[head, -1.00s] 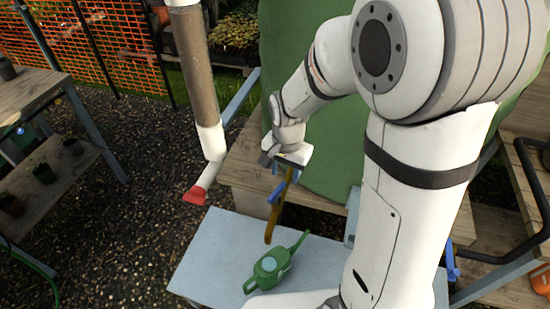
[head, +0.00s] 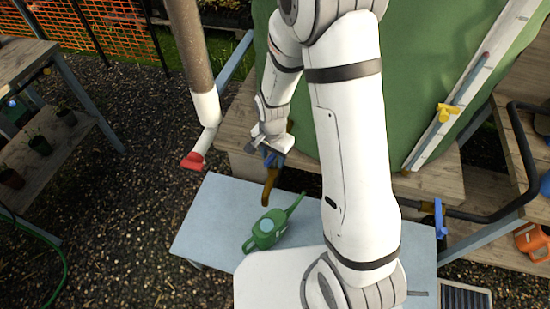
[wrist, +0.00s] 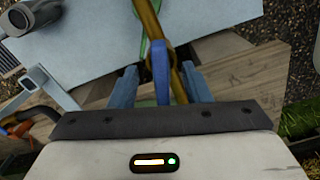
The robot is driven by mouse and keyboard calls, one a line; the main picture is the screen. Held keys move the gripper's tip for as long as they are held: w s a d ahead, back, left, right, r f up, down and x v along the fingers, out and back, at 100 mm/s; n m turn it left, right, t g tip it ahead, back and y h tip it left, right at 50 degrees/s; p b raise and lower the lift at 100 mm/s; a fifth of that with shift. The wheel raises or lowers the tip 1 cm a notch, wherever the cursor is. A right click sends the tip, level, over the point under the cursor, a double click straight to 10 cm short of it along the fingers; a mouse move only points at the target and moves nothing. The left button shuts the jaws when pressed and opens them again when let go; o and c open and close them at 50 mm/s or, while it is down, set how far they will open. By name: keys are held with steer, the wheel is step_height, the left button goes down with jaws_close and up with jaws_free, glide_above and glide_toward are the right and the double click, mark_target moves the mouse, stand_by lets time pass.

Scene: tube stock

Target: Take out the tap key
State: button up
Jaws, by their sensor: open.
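A blue upright piece (wrist: 160,70), which looks like the tap key, sits on a brass-coloured rod (wrist: 171,50). The rod also shows in the head view (head: 268,190), its curved lower end hanging over the pale blue bench. My gripper (wrist: 160,86) is open, with one blue finger on each side of the blue piece. Gaps show between the piece and both fingers. In the head view, my gripper (head: 270,157) is at the upper part of the rod, by the green tank. The lower part of the blue piece is hidden behind my gripper's edge in the wrist view.
A green watering can (head: 266,230) stands on the pale blue bench (head: 215,205) below the rod. A pipe with a red end (head: 192,160) hangs at the left. Another blue handle (head: 439,218) is at the right.

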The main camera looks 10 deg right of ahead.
steer(key=shift+c, duration=0.4)
jaws_close()
steer(key=shift+r, duration=0.1)
